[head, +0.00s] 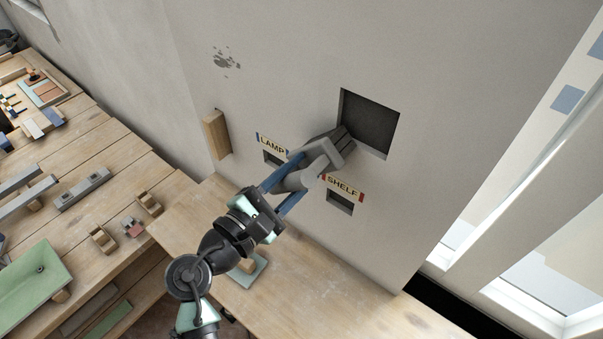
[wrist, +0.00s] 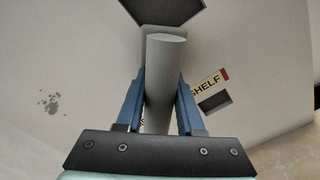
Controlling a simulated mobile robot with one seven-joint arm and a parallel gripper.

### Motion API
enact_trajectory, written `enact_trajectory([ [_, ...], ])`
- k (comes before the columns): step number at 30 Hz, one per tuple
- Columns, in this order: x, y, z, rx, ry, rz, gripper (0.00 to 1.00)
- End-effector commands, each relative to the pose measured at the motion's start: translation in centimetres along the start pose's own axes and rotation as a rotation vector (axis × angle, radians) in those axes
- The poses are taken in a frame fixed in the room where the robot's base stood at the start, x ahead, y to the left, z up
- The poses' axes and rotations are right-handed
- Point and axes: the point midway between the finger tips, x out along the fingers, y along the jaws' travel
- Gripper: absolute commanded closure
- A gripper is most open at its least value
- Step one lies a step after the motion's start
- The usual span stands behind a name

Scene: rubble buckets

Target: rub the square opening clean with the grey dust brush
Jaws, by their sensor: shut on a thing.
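The square opening (head: 372,118) is a dark recess in the pale wall, right of centre in the head view. It also shows at the top of the wrist view (wrist: 165,10). My gripper (head: 300,178) is shut on the grey dust brush (head: 328,151), with its blue fingers either side of the thick handle. The handle fills the middle of the wrist view (wrist: 163,85). The brush head points at the wall, and its dark bristles overlap the opening's lower left edge. I cannot tell whether they touch it.
Two small slots sit below, labelled LAMP (head: 271,143) and SHELF (head: 343,188). A wooden block (head: 216,135) is fixed on the wall to the left. A wooden bench (head: 330,290) runs below. Another bench at left holds a green tray (head: 30,272) and loose blocks.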

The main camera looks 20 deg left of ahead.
Motion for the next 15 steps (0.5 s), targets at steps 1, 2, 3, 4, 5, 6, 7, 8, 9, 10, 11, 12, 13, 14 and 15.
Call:
enact_trajectory([
  [1, -0.1, 0.1, 0.1, 0.0, -0.001, 0.002, 1.0],
  [2, -0.2, 0.1, 0.1, 0.0, 0.0, 0.002, 1.0],
  [3, -0.5, 0.1, 0.0, 0.0, 0.0, 0.002, 1.0],
  [4, -0.8, 0.1, 0.0, -0.001, 0.001, 0.003, 1.0],
  [5, -1.1, 0.1, 0.0, -0.002, 0.002, 0.003, 1.0],
  [6, -1.6, 0.1, 0.0, -0.002, 0.002, 0.004, 1.0],
  [7, -2.0, 0.1, 0.0, -0.001, 0.002, 0.003, 1.0],
  [8, -2.3, 0.1, 0.0, -0.001, 0.002, 0.003, 1.0],
  [9, -2.8, 0.1, 0.0, -0.002, 0.002, 0.003, 1.0],
  [10, -3.2, 0.1, 0.1, -0.002, 0.001, 0.002, 1.0],
  [11, -3.5, 0.1, 0.1, -0.001, 0.001, 0.002, 1.0],
  [12, -4.0, 0.1, 0.0, 0.0, 0.002, 0.004, 1.0],
  [13, -4.4, 0.1, 0.0, 0.0, 0.003, 0.004, 1.0],
  [14, -4.8, 0.1, 0.0, 0.0, 0.002, 0.003, 1.0],
  [15, -5.2, 0.1, 0.0, -0.001, 0.001, 0.002, 1.0],
])
